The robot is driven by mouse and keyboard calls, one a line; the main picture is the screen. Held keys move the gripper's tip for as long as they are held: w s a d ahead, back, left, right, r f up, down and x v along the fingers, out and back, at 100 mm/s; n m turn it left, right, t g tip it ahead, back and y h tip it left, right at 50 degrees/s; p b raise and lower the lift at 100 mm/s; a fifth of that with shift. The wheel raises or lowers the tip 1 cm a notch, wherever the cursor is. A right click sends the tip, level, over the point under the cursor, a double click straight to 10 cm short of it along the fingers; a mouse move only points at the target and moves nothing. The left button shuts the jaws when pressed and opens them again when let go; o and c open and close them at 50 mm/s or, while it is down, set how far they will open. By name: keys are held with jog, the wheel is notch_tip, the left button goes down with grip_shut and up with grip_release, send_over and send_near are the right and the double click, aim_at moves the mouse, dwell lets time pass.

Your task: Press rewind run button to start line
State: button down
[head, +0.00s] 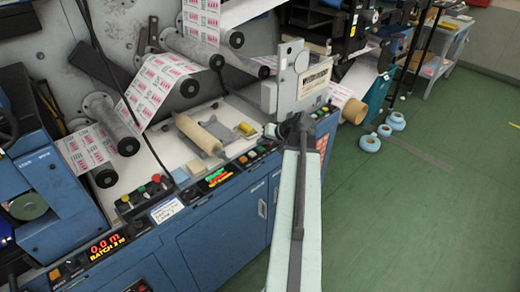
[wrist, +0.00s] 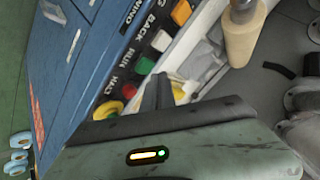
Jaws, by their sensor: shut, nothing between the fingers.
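The green button (wrist: 145,66) beside the RUN label (wrist: 128,54) shows in the wrist view, in a row on the blue cabinet's sloping panel. A white button (wrist: 162,41) and an orange one (wrist: 181,12) are above it in the picture, a red one (wrist: 130,90) below. My gripper's dark fingers (wrist: 160,80) are shut and empty, just right of the green button in the picture. I cannot tell their height over the panel. In the head view my gripper (head: 271,130) is over the right part of the panel; the buttons there are small.
A yellow ring (wrist: 108,110) is beyond the red button. A tan core (head: 200,135) lies on the white bed behind the panel. A lit display (head: 107,247) reads 0.0 m. Printed web runs over several rollers. Blue rolls (head: 370,143) lie on the open green floor.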

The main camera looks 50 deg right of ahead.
jog(key=shift+f+b, duration=0.3)
jog(key=shift+f, duration=0.05)
